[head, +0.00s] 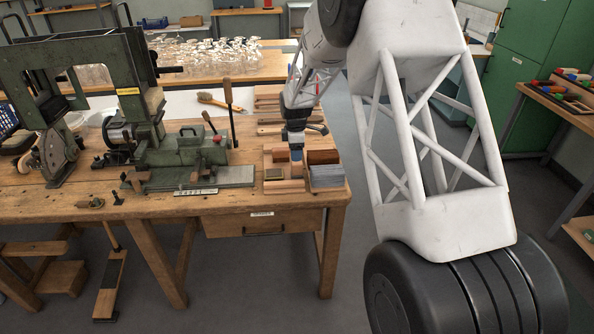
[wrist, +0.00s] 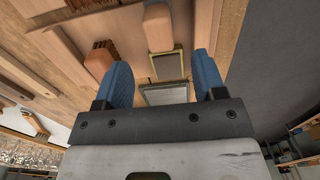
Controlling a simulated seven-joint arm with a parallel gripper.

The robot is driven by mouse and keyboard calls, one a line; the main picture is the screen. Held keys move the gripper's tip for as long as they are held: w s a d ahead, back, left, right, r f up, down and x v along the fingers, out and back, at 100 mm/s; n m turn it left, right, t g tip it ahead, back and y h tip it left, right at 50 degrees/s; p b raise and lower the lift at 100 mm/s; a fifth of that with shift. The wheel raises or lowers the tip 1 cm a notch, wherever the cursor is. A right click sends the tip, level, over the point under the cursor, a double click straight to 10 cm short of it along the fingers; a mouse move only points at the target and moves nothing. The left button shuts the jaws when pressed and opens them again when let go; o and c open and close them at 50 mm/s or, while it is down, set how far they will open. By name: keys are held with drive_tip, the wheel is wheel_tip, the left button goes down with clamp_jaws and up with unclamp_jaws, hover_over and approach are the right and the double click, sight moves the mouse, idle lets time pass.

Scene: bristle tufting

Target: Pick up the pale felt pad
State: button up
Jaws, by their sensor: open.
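In the wrist view, a pale grey rectangular pad (wrist: 164,96) with a dark rim lies beyond the palm, between my fingers in the picture. It looks like the pale felt pad; its lower part is hidden by the gripper body. In the head view my gripper (head: 296,165) points down over the wooden tray at the bench's right end. I cannot tell its exact height.
A wooden block (wrist: 157,27) and a ridged reddish-brown block (wrist: 101,58) lie near the fingers. In the head view, a grey ridged block (head: 328,177) and a dark brown block (head: 322,157) stand on the right.

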sight(297, 163)
drive_tip(key=shift+f, duration=0.1)
drive_tip(key=shift+f, duration=1.2)
drive_tip(key=shift+f, duration=0.1)
drive_tip(key=shift+d+f, duration=0.15)
drive_tip(key=shift+f, duration=1.1)
drive_tip(key=shift+d+f, duration=0.15)
drive_tip(key=shift+f, duration=1.1)
drive_tip(key=shift+c, duration=0.3)
drive_tip(key=c, duration=1)
drive_tip(key=shift+o, duration=0.2)
drive_tip(key=shift+r, duration=0.15)
